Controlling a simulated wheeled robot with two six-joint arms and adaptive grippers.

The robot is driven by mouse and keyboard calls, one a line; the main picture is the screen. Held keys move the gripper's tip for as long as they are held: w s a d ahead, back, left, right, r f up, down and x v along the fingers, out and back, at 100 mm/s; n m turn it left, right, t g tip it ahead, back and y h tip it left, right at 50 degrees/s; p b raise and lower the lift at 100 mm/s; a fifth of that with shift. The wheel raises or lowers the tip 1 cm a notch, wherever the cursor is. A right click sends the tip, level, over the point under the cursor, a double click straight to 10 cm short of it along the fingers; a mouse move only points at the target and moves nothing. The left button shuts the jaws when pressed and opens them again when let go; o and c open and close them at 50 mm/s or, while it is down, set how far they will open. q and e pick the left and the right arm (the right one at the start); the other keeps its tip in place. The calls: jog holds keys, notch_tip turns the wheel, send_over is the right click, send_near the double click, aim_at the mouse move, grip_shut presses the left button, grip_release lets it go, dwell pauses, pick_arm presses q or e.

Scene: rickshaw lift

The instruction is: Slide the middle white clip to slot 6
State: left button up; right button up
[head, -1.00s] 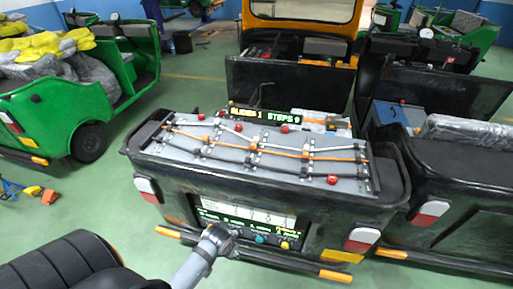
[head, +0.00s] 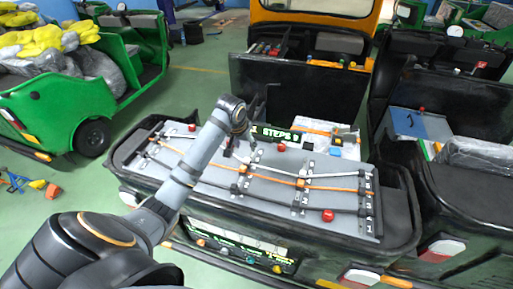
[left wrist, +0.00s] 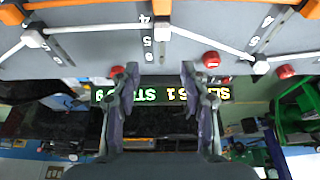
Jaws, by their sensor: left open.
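The middle white clip (left wrist: 162,33) sits on the middle rail of the grey slotted board (left wrist: 95,65), on a white cable (left wrist: 95,27). Number labels run beside it, upside down in the left wrist view; it seems to be near the 5, with the 6 lower in the picture. My left gripper (left wrist: 159,78) is open and empty. Its fingertips are below the clip in this view and apart from it. In the head view my left arm reaches over the board, with its gripper (head: 258,100) near the far edge. My right gripper is not in view.
Orange and black cables (head: 325,188) cross the board beside the white one. Several red knobs (head: 328,215) stand on it. A lit step display (head: 280,134) stands at the back edge, close to my fingers. Other white clips (left wrist: 33,38) sit on neighbouring rails.

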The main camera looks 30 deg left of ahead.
aim_at(247, 158)
pick_arm(q)
jog(key=s+p, duration=0.1)
jog(key=s, duration=0.2)
jog(key=shift+d+f, duration=0.1)
jog(key=shift+f, duration=0.05)
jog(key=shift+w+f+p, duration=0.2)
jog(key=shift+f+p, duration=0.1)
jog(key=shift+f, duration=0.4)
jog(key=shift+x, duration=1.15)
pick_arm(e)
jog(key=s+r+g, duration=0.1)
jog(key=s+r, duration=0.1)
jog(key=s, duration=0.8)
pick_arm(q)
jog(key=shift+w+a+f+p, duration=0.2)
jog(key=shift+w+f+p, duration=0.25)
jog(key=shift+w+f, duration=0.5)
jog(key=x, duration=0.3)
jog(key=shift+w, duration=0.25)
jog(key=shift+s, duration=0.15)
jog(key=shift+s+r, duration=0.1)
jog(key=shift+c, duration=4.6)
grip_shut()
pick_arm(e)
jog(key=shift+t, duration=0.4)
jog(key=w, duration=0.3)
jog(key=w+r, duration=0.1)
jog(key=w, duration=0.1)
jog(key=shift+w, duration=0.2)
